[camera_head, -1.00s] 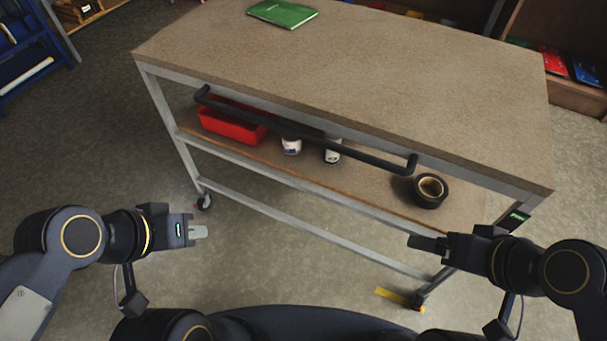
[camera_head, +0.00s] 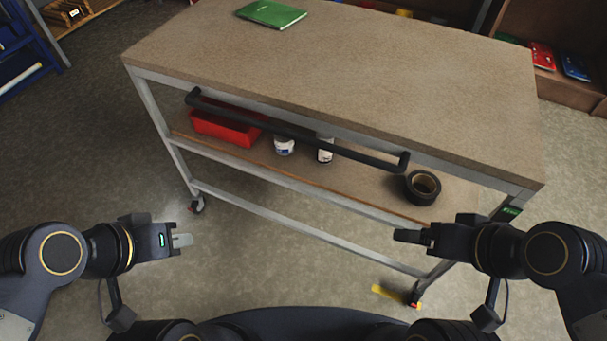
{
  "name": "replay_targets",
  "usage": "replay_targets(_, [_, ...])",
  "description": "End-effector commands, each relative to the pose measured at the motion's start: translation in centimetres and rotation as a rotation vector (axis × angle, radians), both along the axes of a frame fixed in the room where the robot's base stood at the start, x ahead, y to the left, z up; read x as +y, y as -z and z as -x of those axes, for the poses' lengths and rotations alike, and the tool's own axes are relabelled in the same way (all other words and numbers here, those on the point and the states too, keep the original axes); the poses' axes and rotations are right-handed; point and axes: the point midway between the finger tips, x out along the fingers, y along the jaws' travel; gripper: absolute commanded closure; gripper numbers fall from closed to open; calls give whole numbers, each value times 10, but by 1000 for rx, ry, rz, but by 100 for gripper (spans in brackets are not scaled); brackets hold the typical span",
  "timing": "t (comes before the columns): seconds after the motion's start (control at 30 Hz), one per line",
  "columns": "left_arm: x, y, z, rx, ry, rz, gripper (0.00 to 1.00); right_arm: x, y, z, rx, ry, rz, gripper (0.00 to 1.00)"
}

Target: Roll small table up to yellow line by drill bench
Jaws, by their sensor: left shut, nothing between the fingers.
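The small table (camera_head: 330,62) is a wheeled cart with a brown top, grey metal frame and lower shelf. A black push handle (camera_head: 290,130) runs along its near side. My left gripper (camera_head: 188,240) is shut and empty, left of the cart and below the handle. My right gripper (camera_head: 402,236) is in front of the cart's right side, apart from the handle; its finger gap cannot be made out. No drill bench is identifiable.
A green book (camera_head: 271,14) lies on the top. The lower shelf holds a red bin (camera_head: 225,128), two white containers and a black tape roll (camera_head: 422,187). A blue rack (camera_head: 22,50) stands far left, a wooden shelf (camera_head: 570,88) far right. Floor at left is clear.

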Motion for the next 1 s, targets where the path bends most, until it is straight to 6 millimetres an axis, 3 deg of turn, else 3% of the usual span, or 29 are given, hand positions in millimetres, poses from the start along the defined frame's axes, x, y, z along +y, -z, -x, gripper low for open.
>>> replay_targets(0.23, [0,0,0,0,0,0,99,0,0,0,0,0,0,19])
replay_targets(0.37, [1,7,-9,-10,-22,-6,82,0,7,0,0,0,0,19])
replay_targets(0.5, [3,35,-56,-80,-124,-16,63,0,37,0,0,0,0,19])
replay_targets(0.67, [-17,74,-140,-257,-254,82,61,0,83,0,1,0,0,19])
replay_targets(0.8, [-55,101,-202,-407,-324,324,61,0,121,0,0,0,0,19])
replay_targets(0.9, [-85,114,-232,-482,-363,570,61,0,146,0,0,0,0,19])
replay_targets(1.0, [-106,118,-250,-528,-403,827,61,0,165,0,0,0,0,19])
